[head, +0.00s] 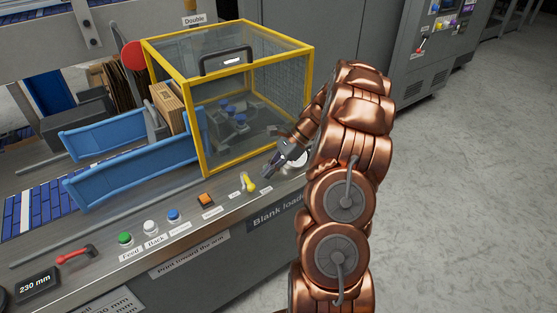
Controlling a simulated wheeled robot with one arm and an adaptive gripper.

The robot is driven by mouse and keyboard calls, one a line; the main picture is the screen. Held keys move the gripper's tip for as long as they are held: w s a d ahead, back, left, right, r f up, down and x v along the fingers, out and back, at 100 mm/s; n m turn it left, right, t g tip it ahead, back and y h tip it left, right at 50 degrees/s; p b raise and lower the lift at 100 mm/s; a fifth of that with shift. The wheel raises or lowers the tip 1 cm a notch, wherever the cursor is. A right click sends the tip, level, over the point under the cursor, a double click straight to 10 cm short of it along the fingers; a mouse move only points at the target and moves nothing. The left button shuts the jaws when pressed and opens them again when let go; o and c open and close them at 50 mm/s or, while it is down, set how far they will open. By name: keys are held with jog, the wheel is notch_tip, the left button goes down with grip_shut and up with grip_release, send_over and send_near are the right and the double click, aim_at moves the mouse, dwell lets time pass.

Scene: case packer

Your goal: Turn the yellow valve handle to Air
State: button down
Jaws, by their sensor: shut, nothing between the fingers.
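The yellow valve handle (248,182) sits on the sloped front panel, below the yellow-framed guard. It stands tilted, its upper end leaning left in the picture. Small white labels lie on either side of it, too small to read, so I cannot tell which is Air. My gripper (267,173) is shut and empty, its tips just right of the handle. I cannot tell whether the tips touch the handle. My copper arm comes in from the right and hides part of the panel behind it.
The clear guard box (230,90) stands behind the handle. Left along the panel are an orange switch (206,199), blue (173,215), white (149,227) and green (125,239) buttons and a red lever (75,254). Grey floor (460,200) at right is clear.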

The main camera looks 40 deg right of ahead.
aim_at(248, 183)
jog(key=shift+w+a+f, duration=0.15)
jog(key=shift+w+a, duration=0.05)
jog(key=shift+a, duration=0.6)
jog(key=shift+w+a+f, duration=0.15)
jog(key=shift+w+a, duration=0.05)
jog(key=shift+a, duration=0.6)
